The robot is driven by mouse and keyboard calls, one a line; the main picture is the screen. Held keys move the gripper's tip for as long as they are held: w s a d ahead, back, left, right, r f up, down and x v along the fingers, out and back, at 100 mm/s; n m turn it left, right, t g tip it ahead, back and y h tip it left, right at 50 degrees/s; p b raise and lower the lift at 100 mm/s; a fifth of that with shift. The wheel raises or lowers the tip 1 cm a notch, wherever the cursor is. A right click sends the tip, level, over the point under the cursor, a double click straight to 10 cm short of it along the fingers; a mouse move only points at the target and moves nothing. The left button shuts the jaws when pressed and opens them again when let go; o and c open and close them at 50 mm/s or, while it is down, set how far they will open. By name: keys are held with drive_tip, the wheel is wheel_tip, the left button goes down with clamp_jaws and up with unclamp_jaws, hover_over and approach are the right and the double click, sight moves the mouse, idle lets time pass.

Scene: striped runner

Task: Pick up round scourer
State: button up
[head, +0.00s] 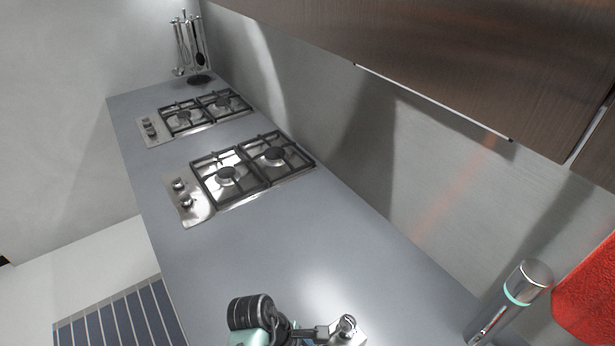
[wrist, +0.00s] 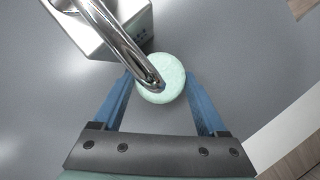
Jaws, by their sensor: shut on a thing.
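The round scourer, a pale green disc (wrist: 173,74), shows in the wrist view between the blue fingertips of my gripper (wrist: 160,80). The fingers are shut on it, one on each side. The end of a bent chrome tube passes in front of part of the scourer in this view. Grey worktop shows around it; its height above the worktop is hard to tell. In the head view I cannot make out the scourer.
The chrome tube (wrist: 112,32) and a metal block (wrist: 139,24) are close to my gripper. Two gas hobs (head: 247,172) (head: 190,116) are farther along the worktop (head: 265,235). A silver cylinder with a teal ring (head: 532,275) and a red thing (head: 590,295) are at right.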

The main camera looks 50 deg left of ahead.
drive_tip(key=shift+s+a+r+b, duration=0.4)
drive_tip(key=shift+a+r, duration=0.1)
drive_tip(key=shift+r, duration=0.2)
drive_tip(key=s+a+b, duration=0.1)
drive_tip(key=s+a, duration=0.2)
drive_tip(key=a, duration=0.1)
drive_tip(key=s+a+b, duration=0.2)
drive_tip(key=s+a, duration=0.2)
drive_tip(key=s+a+b, duration=0.1)
drive_tip(key=s+a, duration=0.3)
drive_tip(key=shift+s+a+r, duration=0.1)
drive_tip(key=shift+a, duration=0.15)
